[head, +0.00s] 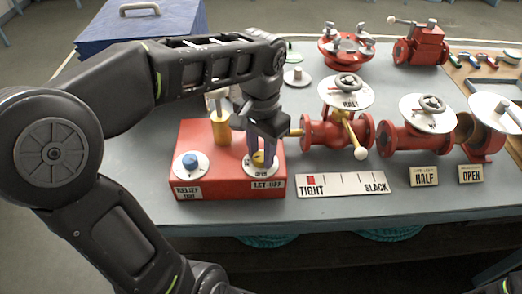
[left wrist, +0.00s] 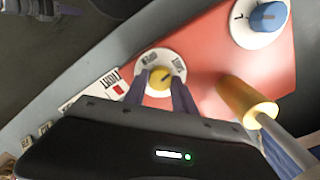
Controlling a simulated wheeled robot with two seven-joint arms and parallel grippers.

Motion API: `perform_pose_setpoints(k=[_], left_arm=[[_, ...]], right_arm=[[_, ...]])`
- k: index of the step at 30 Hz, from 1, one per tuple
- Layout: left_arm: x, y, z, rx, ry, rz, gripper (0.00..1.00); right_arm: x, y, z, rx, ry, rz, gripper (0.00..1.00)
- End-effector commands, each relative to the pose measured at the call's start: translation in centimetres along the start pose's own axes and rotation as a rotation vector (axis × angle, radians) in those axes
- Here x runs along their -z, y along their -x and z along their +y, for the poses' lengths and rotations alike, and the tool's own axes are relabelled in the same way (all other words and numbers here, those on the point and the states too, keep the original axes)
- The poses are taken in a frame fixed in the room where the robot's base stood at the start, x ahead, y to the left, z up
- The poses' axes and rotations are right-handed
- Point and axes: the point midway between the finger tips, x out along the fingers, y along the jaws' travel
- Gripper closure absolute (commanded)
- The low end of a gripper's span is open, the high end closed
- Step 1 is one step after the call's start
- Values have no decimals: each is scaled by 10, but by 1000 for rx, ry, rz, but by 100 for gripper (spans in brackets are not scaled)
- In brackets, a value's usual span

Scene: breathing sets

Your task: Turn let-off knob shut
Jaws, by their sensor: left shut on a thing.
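The yellow let-off knob (head: 258,158) sits on a white dial (head: 253,171) at the right end of the red box (head: 222,184), above the LET-OFF label. My left gripper (head: 261,152) reaches down over it, its fingers shut on the knob's sides. In the left wrist view, the two fingers (left wrist: 160,80) stand on either side of the yellow knob (left wrist: 159,88). The dial (left wrist: 163,58) carries printed words, one reading OPEN. A dark mark shows on the knob, but I cannot tell its exact setting. My right gripper is out of view.
A blue relief knob (head: 190,160) and a yellow-based post (head: 221,128) stand on the same box. A TIGHT–SLACK scale (head: 342,185) lies to the right, with red valves (head: 325,133) behind it. A blue case (head: 140,22) is at the back left.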

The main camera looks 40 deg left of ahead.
Motion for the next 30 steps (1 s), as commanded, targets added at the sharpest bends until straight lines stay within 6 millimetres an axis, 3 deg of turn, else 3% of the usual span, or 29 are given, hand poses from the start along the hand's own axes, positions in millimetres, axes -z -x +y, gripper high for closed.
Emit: perform_pose_setpoints(k=[10, 26, 27, 30], left_arm=[[1, 2, 0, 2, -182, 5, 100], [1, 2, 0, 3, -215, 6, 100], [1, 2, 0, 3, -214, 6, 66], [1, 2, 0, 3, -214, 5, 57]], right_arm=[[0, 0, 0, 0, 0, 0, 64], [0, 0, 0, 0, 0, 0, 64], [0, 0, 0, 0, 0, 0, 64], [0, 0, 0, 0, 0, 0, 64]])
